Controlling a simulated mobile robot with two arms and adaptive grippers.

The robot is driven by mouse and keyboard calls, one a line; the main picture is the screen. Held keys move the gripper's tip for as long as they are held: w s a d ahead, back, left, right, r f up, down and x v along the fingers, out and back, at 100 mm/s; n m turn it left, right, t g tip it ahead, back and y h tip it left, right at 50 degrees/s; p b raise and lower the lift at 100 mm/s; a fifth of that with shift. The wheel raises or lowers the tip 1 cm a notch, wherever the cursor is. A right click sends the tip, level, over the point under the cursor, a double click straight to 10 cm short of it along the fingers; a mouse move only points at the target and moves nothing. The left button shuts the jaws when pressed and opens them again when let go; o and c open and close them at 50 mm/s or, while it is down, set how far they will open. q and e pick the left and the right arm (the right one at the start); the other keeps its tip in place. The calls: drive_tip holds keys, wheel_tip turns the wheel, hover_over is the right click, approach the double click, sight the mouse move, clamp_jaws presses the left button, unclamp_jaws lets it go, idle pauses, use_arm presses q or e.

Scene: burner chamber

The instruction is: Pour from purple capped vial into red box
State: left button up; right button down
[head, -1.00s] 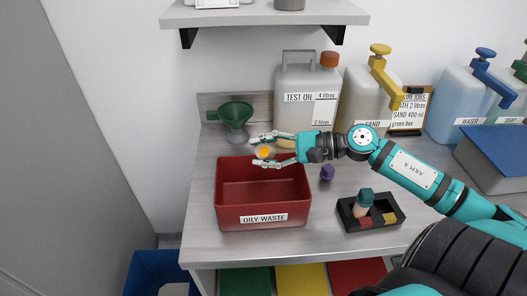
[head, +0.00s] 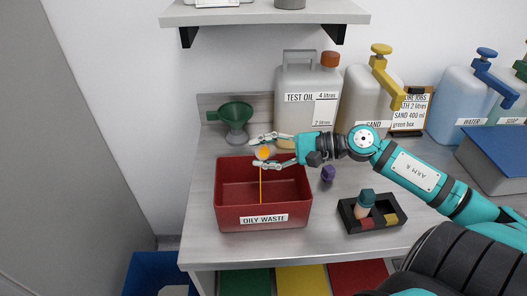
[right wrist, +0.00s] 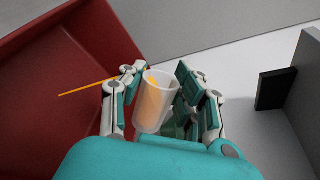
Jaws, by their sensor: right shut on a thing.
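My right gripper (head: 257,152) is shut on a clear vial (right wrist: 153,104) with orange liquid inside. The vial's orange end (head: 263,153) shows between the fingers in the head view, over the back part of the red box (head: 233,211) labelled OILY WASTE. The vial is tilted, and a thin orange stream (head: 261,185) falls from it into the red box. The stream also shows in the right wrist view (right wrist: 88,87). A purple cap (head: 328,174) stands apart on the table, right of the box. My left gripper is not in view.
A black tray (head: 352,222) with a teal-capped vial (head: 366,201) stands right of the box. A green funnel (head: 235,115) and the TEST OIL can (head: 297,84) are behind. A blue bin (head: 146,273) is on the floor at left.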

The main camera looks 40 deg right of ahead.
drive_tip(key=shift+f+n+h+b, duration=0.15)
drive_tip(key=shift+n+h+b, duration=0.15)
drive_tip(key=shift+n+b, duration=0.15)
idle(0.3)
drive_tip(key=shift+a+f+n+b, duration=0.1)
drive_tip(key=shift+f+n+b, duration=0.1)
drive_tip(key=shift+n+b, duration=0.3)
drive_tip(key=shift+s+f+n+t+h+b, duration=0.1)
drive_tip(key=shift+f+n+t+h+b, duration=0.1)
drive_tip(key=shift+n+t+h+b, duration=0.25)
idle(0.5)
drive_tip(key=shift+a+f+n+b, duration=0.1)
drive_tip(key=shift+f+n+b, duration=0.15)
drive_tip(key=shift+b, duration=0.4)
